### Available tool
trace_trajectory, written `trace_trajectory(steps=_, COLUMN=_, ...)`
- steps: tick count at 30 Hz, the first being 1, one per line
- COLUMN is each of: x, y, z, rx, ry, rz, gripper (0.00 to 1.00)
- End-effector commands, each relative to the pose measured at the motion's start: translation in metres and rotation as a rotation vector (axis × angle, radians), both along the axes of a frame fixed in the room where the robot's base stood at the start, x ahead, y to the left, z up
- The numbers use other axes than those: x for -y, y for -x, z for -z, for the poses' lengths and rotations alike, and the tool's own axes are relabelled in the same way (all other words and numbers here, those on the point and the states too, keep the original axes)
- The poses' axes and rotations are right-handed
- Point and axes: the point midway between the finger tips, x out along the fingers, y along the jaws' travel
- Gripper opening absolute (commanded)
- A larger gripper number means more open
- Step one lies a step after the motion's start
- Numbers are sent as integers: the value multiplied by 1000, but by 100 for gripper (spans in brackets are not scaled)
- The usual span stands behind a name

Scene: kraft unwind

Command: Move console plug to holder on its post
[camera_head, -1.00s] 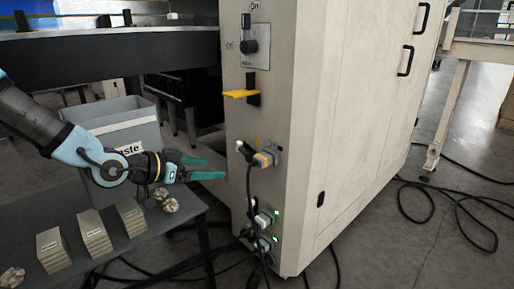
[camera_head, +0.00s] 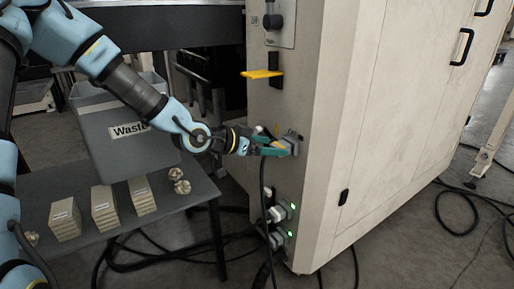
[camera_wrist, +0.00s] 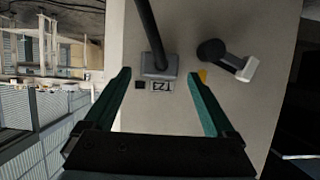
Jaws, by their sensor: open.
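The console plug is mostly hidden by my gripper (camera_head: 268,149) in the head view, at a grey socket (camera_head: 291,143) on the cabinet side. A black cable (camera_head: 263,180) hangs below it. In the wrist view, a grey block (camera_wrist: 160,66) with a thick dark cable (camera_wrist: 149,25) lies between my open green fingertips, with a gap on each side; I cannot tell whether it is plug or socket. A dark round part with a white end (camera_wrist: 230,60) stands to its right. A yellow bracket (camera_head: 262,74) on a short black upright sits higher on the cabinet; it may be the holder.
Two lower connectors (camera_head: 278,213) with green lights and cables are below the socket. A grey waste bin (camera_head: 122,145) and a dark table (camera_head: 175,200) with stacked blocks (camera_head: 104,207) are at left. Cables lie on the floor.

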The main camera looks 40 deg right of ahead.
Motion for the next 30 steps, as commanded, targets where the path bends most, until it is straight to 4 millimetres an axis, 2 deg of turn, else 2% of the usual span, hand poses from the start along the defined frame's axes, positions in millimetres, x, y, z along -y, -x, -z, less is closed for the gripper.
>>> trace_trajectory(steps=6, x=22, y=2, z=9, rx=1, ry=0, rz=2, gripper=90)
trace_trajectory(steps=17, x=26, y=2, z=11, rx=1, ry=-1, rz=1, gripper=90)
trace_trajectory(steps=30, x=26, y=2, z=11, rx=1, ry=-1, rz=1, gripper=43)
